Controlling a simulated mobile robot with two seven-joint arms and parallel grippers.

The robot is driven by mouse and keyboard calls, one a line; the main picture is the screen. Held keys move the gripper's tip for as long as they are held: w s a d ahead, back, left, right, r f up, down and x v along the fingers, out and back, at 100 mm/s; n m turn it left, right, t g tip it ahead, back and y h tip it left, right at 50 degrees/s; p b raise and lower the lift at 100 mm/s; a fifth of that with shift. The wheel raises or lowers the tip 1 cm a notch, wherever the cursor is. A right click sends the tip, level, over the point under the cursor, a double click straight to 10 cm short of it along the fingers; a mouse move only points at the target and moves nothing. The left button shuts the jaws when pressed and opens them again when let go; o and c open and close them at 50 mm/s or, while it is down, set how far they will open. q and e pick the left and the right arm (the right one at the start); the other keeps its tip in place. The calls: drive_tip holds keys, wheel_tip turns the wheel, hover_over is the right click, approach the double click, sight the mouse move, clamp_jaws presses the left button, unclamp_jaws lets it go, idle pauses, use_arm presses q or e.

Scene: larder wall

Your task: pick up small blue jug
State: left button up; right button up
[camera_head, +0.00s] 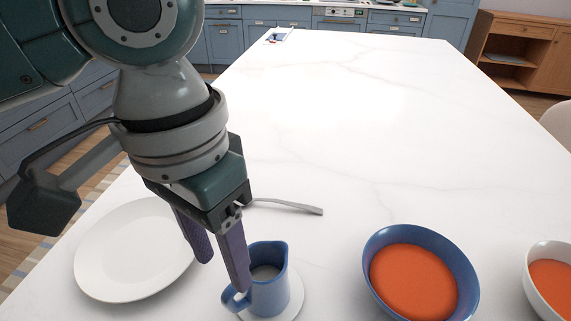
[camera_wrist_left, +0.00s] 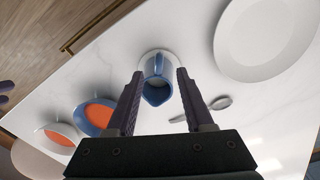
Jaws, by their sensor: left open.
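The small blue jug (camera_head: 270,287) stands upright on a small white saucer (camera_head: 295,300) near the front edge of the white counter. Its handle points to the lower left in the head view. My left gripper (camera_head: 220,275) is open, its purple fingers pointing down at the jug's left side, one finger overlapping the jug's rim in that view. In the left wrist view the jug (camera_wrist_left: 157,80) shows between the two open fingers (camera_wrist_left: 156,75), towards their tips. I cannot tell whether a finger touches it.
A white plate (camera_head: 130,255) lies left of the jug. A spoon (camera_head: 290,206) lies behind it. A blue bowl (camera_head: 374,249) and a white bowl (camera_head: 532,262), both with orange contents, stand to the right.

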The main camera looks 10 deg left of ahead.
sight(233, 307)
use_arm(q)
drive_tip(key=f, duration=1)
drive_tip(key=shift+s+d+f+b, duration=0.1)
drive_tip(key=shift+s+f+b, duration=0.2)
drive_tip(key=shift+b, duration=0.1)
drive_tip(key=shift+r, duration=0.1)
drive_tip(key=shift+c, duration=0.2)
clamp_jaws()
idle(0.6)
